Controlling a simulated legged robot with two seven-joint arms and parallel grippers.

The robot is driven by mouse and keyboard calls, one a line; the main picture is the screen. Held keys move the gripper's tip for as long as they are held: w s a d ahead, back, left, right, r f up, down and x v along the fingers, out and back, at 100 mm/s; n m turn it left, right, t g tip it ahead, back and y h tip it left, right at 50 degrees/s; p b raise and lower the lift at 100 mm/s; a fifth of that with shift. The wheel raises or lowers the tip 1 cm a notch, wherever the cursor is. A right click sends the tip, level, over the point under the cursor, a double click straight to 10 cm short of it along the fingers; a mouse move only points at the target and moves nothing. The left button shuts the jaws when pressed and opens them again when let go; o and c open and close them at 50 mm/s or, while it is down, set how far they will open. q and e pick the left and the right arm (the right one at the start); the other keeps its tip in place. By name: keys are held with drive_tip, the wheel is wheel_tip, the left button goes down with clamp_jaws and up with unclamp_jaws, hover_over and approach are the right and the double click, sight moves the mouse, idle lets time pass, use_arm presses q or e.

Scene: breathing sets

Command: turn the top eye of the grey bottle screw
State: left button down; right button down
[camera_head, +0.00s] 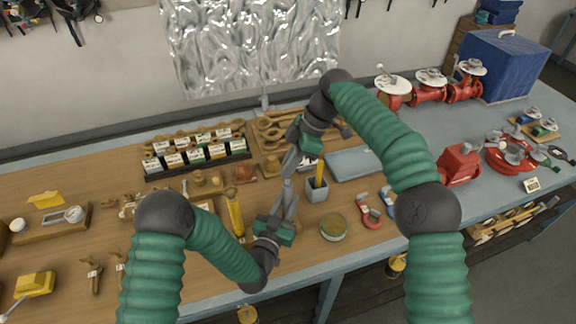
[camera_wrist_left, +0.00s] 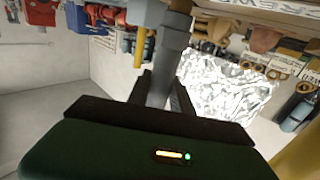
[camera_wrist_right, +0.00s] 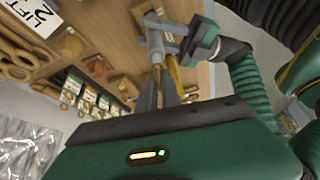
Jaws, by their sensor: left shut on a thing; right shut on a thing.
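The grey bottle screw (camera_head: 287,187) is held upright or nearly so above the wooden bench, between my two grippers. It is small and largely covered by the fingers. My left gripper (camera_head: 286,198) is shut on its lower part from below. My right gripper (camera_head: 290,170) comes down from above and is shut on its top end. In the left wrist view a grey shaft (camera_wrist_left: 160,88) stands between the left fingers. In the right wrist view the right fingers close near a thin rod, with my left gripper (camera_wrist_right: 170,42) beyond. The exact angle of the top eye is hidden.
A grey cup (camera_head: 317,190) with a yellow item stands close right of the grippers. A yellow cylinder (camera_head: 235,214) stands to the left. A round tin (camera_head: 334,227) and a red shackle (camera_head: 368,212) lie at the front right. A row of labelled boxes (camera_head: 197,157) is behind.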

drive_tip(key=shift+w+d+f+n+g, duration=0.1)
drive_tip(key=shift+w+f+n+g, duration=0.15)
drive_tip(key=shift+n, duration=0.75)
drive_tip(key=shift+s, duration=0.1)
drive_tip(key=c, duration=1.6)
unclamp_jaws()
drive_tip(key=shift+o, duration=0.3)
drive_tip(key=shift+r, duration=0.1)
